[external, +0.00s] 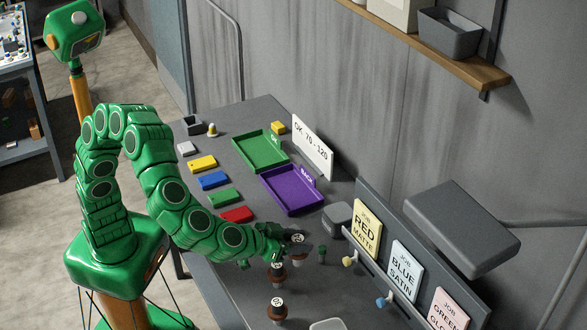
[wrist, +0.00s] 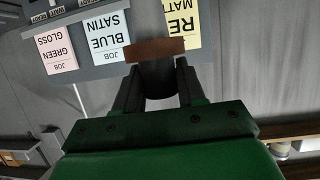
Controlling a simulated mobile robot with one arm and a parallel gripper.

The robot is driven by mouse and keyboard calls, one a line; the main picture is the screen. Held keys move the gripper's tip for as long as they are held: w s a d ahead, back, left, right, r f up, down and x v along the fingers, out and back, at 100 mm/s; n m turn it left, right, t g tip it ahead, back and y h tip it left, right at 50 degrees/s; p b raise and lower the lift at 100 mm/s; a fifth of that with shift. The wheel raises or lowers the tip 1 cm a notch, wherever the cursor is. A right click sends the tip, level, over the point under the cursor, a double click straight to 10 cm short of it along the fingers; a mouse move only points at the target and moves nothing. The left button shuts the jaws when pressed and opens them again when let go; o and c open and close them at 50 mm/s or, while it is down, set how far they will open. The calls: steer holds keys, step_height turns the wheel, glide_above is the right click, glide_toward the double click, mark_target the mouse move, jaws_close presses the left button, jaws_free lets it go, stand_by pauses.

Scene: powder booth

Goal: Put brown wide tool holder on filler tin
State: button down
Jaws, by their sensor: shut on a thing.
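The brown wide tool holder (external: 298,252) is between the fingers of my gripper (external: 290,247) in the external view, with a white-marked top. In the wrist view, my gripper (wrist: 157,82) is shut on its dark body, and its wide brown rim (wrist: 155,50) sticks out past the fingertips. I cannot tell for certain which thing is the filler tin. A rounded grey block-like container (external: 337,217) stands behind and right of my gripper, and another grey lid-like top (external: 327,325) is cut off at the bottom edge.
Two similar brown holders (external: 277,272) (external: 278,308) stand near my gripper. A small green cylinder (external: 322,255) is to its right. A purple tray (external: 291,195) and a green tray (external: 259,151) lie behind. Job cards (external: 367,227) and a dark grey overhanging box (external: 462,226) border the right side.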

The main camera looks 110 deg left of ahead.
steer(key=s+d, duration=0.2)
steer(key=d, duration=0.5)
steer(key=shift+m+t+h, duration=0.3)
steer(key=shift+m+h, duration=0.1)
steer(key=shift+w+d+f, duration=0.55)
steer(key=shift+w+f, duration=1.55)
steer(key=shift+w, duration=0.2)
steer(key=shift+w+d+f, duration=0.55)
steer(key=shift+w+f, duration=1.5)
steer(key=shift+w, duration=0.3)
steer(key=shift+w+d+f, duration=0.55)
steer(key=shift+w+f, duration=1.55)
steer(key=shift+w, duration=0.2)
steer(key=c, duration=0.7)
jaws_free()
steer(key=shift+f, duration=0.1)
steer(key=shift+o, duration=0.2)
